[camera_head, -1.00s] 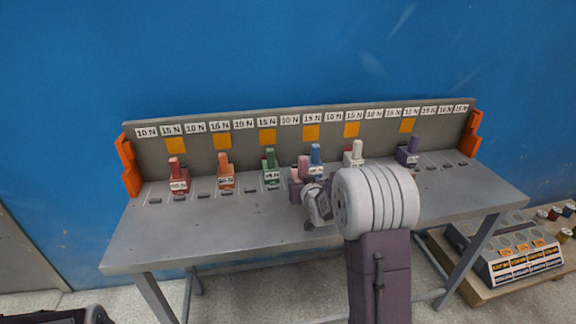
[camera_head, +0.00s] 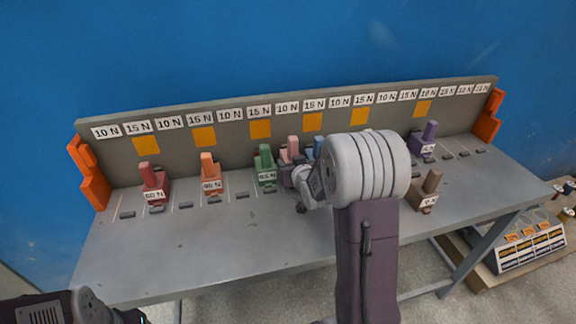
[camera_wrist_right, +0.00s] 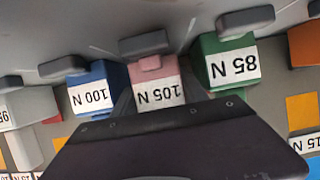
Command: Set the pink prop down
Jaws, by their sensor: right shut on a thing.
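The pink prop (camera_head: 291,152) is between the green prop (camera_head: 265,168) and the blue prop (camera_head: 318,147) on the grey bench. In the right wrist view the pink prop (camera_wrist_right: 158,68) carries a 105 N label, with the blue 100 N prop (camera_wrist_right: 92,95) and the green 85 N prop (camera_wrist_right: 228,65) on either side. My right gripper (camera_head: 290,177) is shut on the pink prop, its fingers along both sides. A grey block on the bench shows by its edge. I cannot tell whether its base touches the bench. My left gripper's fingers are not in view.
Red (camera_head: 152,183), orange (camera_head: 210,175), purple (camera_head: 426,142) and brown (camera_head: 429,190) props stand on the grey bench (camera_head: 200,250). A labelled back panel (camera_head: 227,133) with orange end brackets runs behind. The bench's front left is clear.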

